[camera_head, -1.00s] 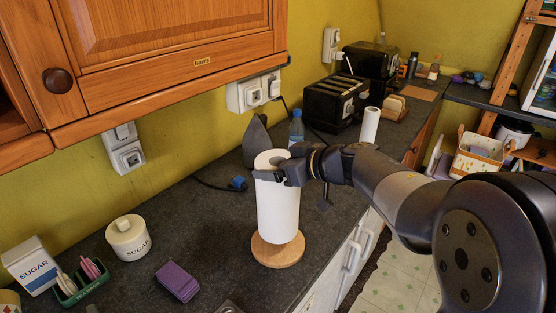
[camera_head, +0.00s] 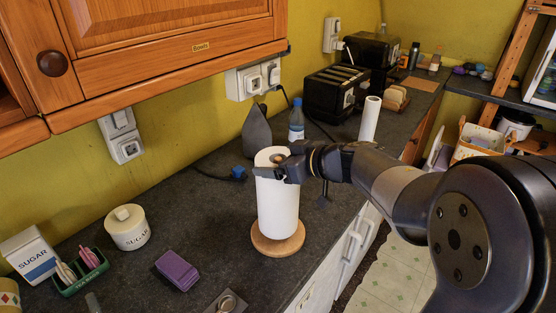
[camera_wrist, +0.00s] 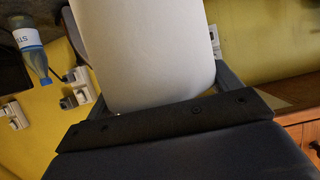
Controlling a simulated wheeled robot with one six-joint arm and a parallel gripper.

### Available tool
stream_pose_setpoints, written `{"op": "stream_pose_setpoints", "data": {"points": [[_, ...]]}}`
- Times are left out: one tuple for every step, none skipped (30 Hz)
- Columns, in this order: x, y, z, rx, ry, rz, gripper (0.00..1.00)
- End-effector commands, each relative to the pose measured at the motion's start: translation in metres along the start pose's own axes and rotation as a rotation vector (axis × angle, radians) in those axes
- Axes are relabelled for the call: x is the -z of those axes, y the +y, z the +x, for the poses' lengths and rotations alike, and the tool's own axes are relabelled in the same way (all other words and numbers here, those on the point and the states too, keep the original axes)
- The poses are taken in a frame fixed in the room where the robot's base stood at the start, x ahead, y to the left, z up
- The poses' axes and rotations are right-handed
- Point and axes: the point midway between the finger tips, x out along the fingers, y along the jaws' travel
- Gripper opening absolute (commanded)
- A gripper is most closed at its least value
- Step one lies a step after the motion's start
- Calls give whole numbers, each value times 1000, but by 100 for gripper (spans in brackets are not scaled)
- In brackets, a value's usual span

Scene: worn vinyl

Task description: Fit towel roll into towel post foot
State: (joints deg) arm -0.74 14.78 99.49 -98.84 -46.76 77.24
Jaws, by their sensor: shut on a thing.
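The white towel roll (camera_head: 277,209) stands upright over the round wooden towel post foot (camera_head: 278,246) on the dark counter. Its lower end appears to be at or very near the foot; I cannot tell whether it touches. My gripper (camera_head: 273,173) is shut on the roll near its top, coming from the right. A brownish spot shows in the roll's top opening, but I cannot tell if it is a post. In the wrist view the roll (camera_wrist: 148,50) fills the space between the fingers, and the foot is not seen there.
A grey cone-like object (camera_head: 256,132) and a water bottle (camera_head: 296,122) stand behind the roll. Another white roll (camera_head: 369,118) and a black toaster (camera_head: 337,91) are further back. A purple block (camera_head: 177,271) and a sugar jar (camera_head: 128,228) are at left. The counter edge is close on the right.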

Motion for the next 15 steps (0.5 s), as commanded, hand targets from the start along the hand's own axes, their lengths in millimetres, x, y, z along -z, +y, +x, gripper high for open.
{"op": "stream_pose_setpoints", "data": {"points": [[0, 0, 0, 0, 1, 0, 41], [0, 0, 0, 0, 1, 0, 41], [0, 0, 0, 0, 1, 0, 41], [-1, 0, 0, 0, 0, 0, 41], [-1, 0, 1, 0, 1, 0, 41], [-2, 0, 1, 0, 0, 0, 41], [-3, 0, 1, 0, 1, 1, 41], [-4, 0, 2, 0, 1, 1, 41], [-5, 0, 2, 0, 1, 1, 41], [-5, 0, 2, 0, 1, 1, 41], [-6, 0, 2, 0, 1, 2, 41], [-7, 0, 3, 0, 0, 2, 41], [-8, 0, 3, 0, 0, 1, 41], [-8, 0, 4, 0, 0, 1, 41], [-9, 0, 4, 0, 0, 0, 41]]}}
